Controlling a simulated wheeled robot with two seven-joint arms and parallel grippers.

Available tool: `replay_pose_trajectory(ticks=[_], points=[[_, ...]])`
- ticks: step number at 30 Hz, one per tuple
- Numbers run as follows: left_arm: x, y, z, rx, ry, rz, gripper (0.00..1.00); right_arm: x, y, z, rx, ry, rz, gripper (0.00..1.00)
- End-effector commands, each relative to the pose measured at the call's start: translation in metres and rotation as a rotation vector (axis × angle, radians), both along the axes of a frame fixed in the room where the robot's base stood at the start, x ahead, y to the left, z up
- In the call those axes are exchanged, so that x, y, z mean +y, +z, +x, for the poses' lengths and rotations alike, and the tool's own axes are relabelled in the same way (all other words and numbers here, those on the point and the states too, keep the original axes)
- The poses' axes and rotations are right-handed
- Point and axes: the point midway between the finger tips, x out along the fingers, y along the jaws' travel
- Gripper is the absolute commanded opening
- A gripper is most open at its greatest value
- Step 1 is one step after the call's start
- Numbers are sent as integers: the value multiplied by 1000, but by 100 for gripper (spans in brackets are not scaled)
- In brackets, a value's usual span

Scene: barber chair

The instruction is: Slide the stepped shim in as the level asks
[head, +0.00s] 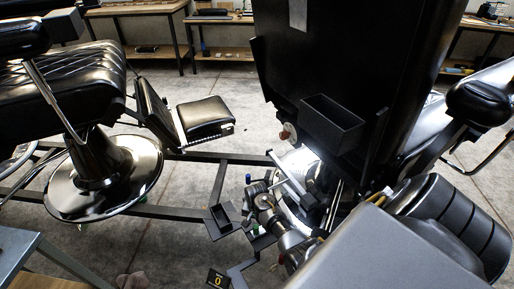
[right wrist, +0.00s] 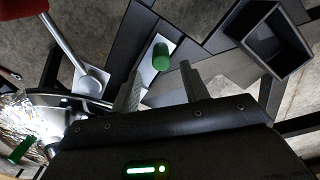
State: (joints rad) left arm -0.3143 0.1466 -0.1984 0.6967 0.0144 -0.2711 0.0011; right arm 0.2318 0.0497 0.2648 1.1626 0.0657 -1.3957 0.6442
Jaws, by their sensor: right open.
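My right gripper (head: 311,203) is low beside the brightly lit chrome base of the middle chair in the head view; its tips are hard to make out there. In the right wrist view its two grey fingers (right wrist: 160,88) stand apart with nothing between them. A green cylinder (right wrist: 161,56) lies beyond the fingertips on a pale patch, apart from them. A small black card with a yellow 0 (head: 217,279) stands at the bottom of the head view. I cannot pick out the stepped shim or the level with certainty. My left gripper is in neither view.
An open black box (right wrist: 268,40) lies right of the green cylinder. A lever with a red grip (right wrist: 60,38) is at the left. A black barber chair (head: 90,120) with a round chrome base is at the left. Dark floor rails (head: 150,210) cross the floor.

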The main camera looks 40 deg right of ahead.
Motion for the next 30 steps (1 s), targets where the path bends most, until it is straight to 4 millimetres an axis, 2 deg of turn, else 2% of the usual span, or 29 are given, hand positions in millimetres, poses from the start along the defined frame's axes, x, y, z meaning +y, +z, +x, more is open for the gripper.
replay_pose_trajectory(ticks=[1, 3, 10, 30], points=[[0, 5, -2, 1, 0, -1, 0, 0, 15, 0, -3, -1, -1, 45], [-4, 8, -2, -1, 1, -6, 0, 0, 27, 0, -2, -2, -1, 45], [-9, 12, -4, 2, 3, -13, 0, -1, 52, -1, -1, -1, -1, 45], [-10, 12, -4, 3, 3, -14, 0, -1, 56, -1, 0, 1, -2, 45]])
